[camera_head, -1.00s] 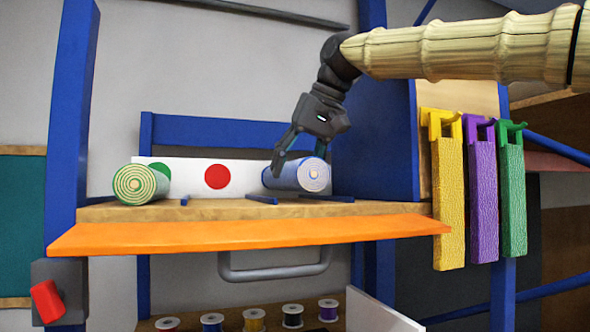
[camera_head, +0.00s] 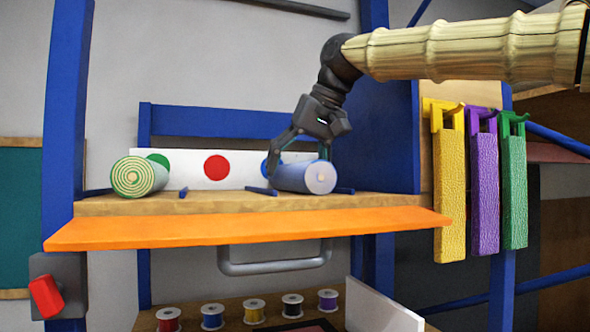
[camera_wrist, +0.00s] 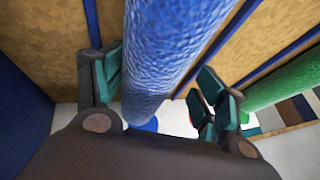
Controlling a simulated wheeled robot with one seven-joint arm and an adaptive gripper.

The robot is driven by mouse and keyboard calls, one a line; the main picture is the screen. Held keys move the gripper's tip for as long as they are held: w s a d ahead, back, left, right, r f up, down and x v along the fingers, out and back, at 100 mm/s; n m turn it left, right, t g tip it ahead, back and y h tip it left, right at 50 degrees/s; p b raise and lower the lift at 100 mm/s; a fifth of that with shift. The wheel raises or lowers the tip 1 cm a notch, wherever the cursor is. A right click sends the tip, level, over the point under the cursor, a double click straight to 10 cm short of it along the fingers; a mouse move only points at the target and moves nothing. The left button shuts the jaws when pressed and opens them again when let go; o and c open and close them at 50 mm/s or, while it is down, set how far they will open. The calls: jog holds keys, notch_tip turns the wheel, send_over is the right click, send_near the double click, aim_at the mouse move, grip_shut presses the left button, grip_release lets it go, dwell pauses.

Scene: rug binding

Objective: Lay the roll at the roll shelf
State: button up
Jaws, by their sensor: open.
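The blue roll (camera_head: 301,177) lies at the right of the wooden roll shelf (camera_head: 225,203), between two low blue divider bars, below the blue dot on the white back board (camera_head: 190,168). It appears to rest on the shelf. My gripper (camera_head: 299,168) reaches down over it from above, fingers open. In the wrist view the blue roll (camera_wrist: 172,45) passes between the two fingers (camera_wrist: 158,92), with visible gaps on both sides. A green-striped roll (camera_head: 139,178) lies at the left of the shelf, below the green dot.
An orange strip (camera_head: 245,230) runs along the shelf's front, with a grey handle (camera_head: 275,262) below. Yellow (camera_head: 449,185), purple (camera_head: 483,185) and green (camera_head: 513,185) pieces hang at the right. Several spools (camera_head: 254,311) stand below. The middle bay under the red dot is empty.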

jog(key=shift+s, duration=0.1)
jog(key=b+v, duration=0.3)
jog(key=v, duration=0.9)
jog(key=shift+r, duration=0.2)
